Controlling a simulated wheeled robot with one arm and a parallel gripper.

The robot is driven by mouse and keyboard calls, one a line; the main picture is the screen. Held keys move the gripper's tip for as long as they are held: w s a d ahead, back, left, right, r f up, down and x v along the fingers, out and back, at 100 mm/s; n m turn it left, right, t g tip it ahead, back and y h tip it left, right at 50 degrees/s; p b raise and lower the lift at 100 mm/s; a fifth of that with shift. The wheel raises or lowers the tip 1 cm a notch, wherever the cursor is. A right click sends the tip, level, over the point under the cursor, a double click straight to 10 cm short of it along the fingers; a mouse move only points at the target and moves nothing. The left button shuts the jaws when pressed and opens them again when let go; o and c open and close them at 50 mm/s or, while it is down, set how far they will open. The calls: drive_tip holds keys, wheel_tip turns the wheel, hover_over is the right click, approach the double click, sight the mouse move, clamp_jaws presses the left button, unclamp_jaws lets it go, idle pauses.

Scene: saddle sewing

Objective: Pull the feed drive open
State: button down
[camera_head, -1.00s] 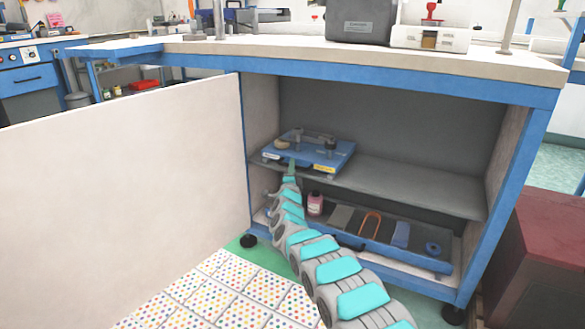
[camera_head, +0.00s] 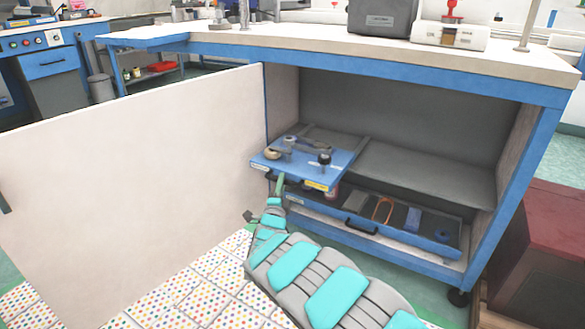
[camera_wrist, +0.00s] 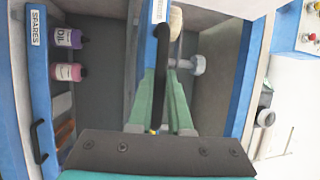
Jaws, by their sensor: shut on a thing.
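The feed drive (camera_head: 313,174) is a blue slide-out tray with small machine parts on top, on the cabinet's middle shelf (camera_head: 405,180). It sticks out past the shelf's front edge, and rails show behind it. My gripper (camera_head: 280,184) is at its front face, left of the yellow label. In the wrist view, the green fingers of my gripper (camera_wrist: 166,75) are shut on the black bar handle (camera_wrist: 159,40) of the feed drive. The far side of the grip is hidden.
Below is a spares drawer (camera_head: 345,227) with tools and a black handle; the wrist view shows its SPARES label (camera_wrist: 36,28) and two bottles (camera_wrist: 68,72). A large white door panel (camera_head: 130,170) stands open at left. A red box (camera_head: 550,240) is at right.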

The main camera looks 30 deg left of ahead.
drive_tip(key=s+a+p, duration=0.1)
drive_tip(key=s, duration=0.5)
drive_tip(key=shift+s, duration=0.35)
drive_tip(key=shift+r, duration=0.1)
drive_tip(key=c, duration=0.9)
unclamp_jaws()
drive_tip(key=shift+a, duration=0.1)
drive_tip(key=shift+o, duration=0.3)
drive_tip(key=v, duration=0.8)
drive_tip(key=shift+p, duration=0.45)
drive_tip(key=shift+w, duration=0.1)
